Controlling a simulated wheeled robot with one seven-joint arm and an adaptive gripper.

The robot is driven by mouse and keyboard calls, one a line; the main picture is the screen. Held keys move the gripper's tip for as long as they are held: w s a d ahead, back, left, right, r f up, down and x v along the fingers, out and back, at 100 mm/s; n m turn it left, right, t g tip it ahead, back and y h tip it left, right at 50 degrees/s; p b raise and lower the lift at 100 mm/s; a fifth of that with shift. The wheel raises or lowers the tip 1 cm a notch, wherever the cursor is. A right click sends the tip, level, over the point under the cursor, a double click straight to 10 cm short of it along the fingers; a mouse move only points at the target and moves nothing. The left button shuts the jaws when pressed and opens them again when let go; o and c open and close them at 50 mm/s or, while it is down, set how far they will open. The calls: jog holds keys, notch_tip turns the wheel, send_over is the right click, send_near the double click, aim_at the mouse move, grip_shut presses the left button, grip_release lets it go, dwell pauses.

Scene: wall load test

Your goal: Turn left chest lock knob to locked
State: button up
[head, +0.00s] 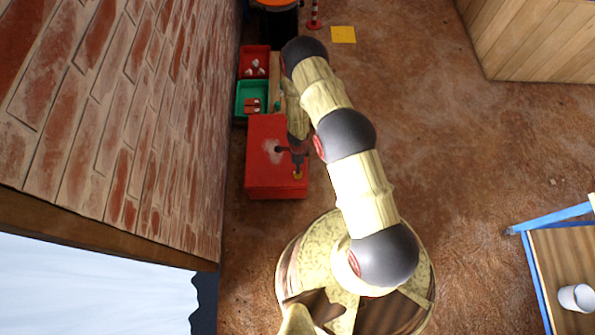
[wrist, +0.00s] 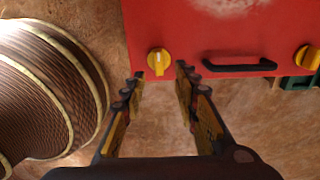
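The red chest (head: 268,184) stands on the floor beside the brick wall; its red face (wrist: 190,35) fills the top of the wrist view. The left lock knob (wrist: 158,62) is yellow, with a pale upright bar, near the chest's left edge. The right knob (wrist: 307,57) is also yellow, at the picture's right edge. A black handle (wrist: 240,67) lies between them. My gripper (wrist: 160,76) is open and empty. Its fingertips are apart, just below and to either side of the left knob in the picture. Contact with the knob cannot be told. In the head view my gripper (head: 297,158) is at the chest's right side.
A green bin (head: 244,101) and a red bin (head: 250,65) with small items stand beyond the chest. The brick wall (head: 130,120) is close on the left. A wooden box (head: 530,40) is at the upper right. Open brown floor (head: 450,150) lies on the right.

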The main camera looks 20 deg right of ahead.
notch_tip(320, 180, down, 7)
jog(key=b, duration=0.3)
jog(key=shift+c, duration=0.6)
grip_shut()
jog(key=shift+s, duration=0.1)
